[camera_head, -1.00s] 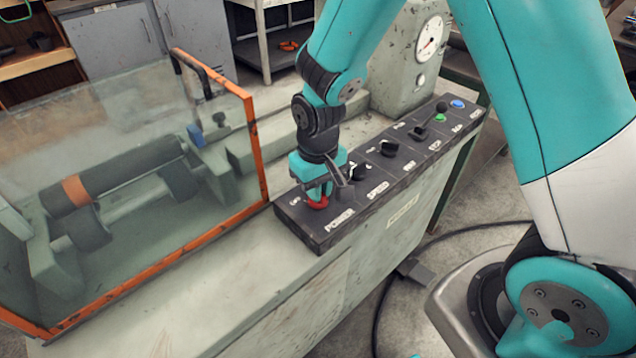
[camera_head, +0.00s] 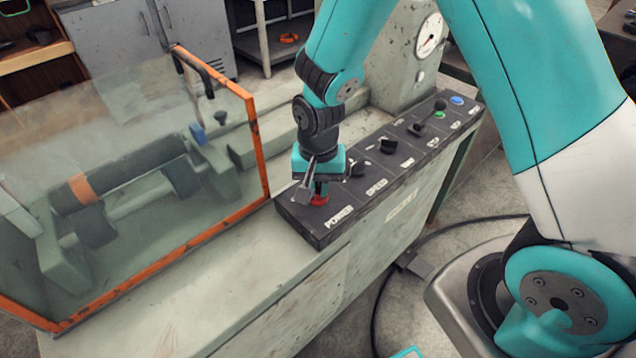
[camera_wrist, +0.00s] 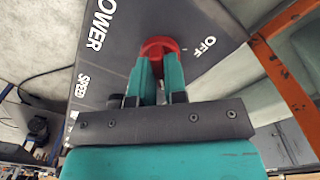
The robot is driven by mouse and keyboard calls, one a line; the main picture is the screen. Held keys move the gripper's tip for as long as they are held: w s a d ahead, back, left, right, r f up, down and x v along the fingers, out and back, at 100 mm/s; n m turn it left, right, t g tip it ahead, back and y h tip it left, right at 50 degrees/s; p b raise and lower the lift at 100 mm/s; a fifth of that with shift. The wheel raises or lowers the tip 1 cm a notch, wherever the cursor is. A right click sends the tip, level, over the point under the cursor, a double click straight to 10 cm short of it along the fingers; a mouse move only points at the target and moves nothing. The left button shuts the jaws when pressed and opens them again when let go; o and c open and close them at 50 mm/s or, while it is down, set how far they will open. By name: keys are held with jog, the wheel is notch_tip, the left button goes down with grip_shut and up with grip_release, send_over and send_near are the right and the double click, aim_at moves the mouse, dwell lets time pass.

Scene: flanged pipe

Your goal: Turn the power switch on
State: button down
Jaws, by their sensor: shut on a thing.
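The red power switch (camera_head: 319,201) sits at the near left end of the dark control panel, above the white POWER label (camera_head: 339,216). In the wrist view the red switch (camera_wrist: 160,46) shows between and beyond my fingers, with an OFF label (camera_wrist: 209,46) beside it. My gripper (camera_head: 316,192) points down onto the switch. Its two teal fingers (camera_wrist: 158,75) are shut on the switch. The switch's handle is mostly hidden between the fingers, so its exact angle cannot be told.
Other controls stand along the panel, including a black knob (camera_head: 388,146), a lever (camera_head: 418,129), a green button (camera_head: 439,114) and a blue button (camera_head: 457,100). A clear guard with an orange frame (camera_head: 257,145) stands close to the left. A round gauge (camera_head: 429,36) is behind.

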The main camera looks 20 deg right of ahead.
aim_at(319, 187)
jog(key=shift+w+r, duration=0.1)
dwell(0.3)
jog(key=c, duration=1.2)
grip_release()
jog(key=shift+o, duration=0.2)
notch_tip(319, 187, up, 17)
jog(key=shift+r, duration=0.15)
jog(key=s+a+r+n+y, duration=0.2)
jog(key=s+n, duration=0.4)
jog(key=s, duration=0.3)
jog(key=s+a+r+n+y, duration=0.2)
jog(key=s+n, duration=0.4)
jog(key=s, duration=0.4)
jog(key=shift+a+r+n+p, duration=0.3)
jog(key=shift+a+r, duration=0.05)
jog(key=shift+r, duration=0.55)
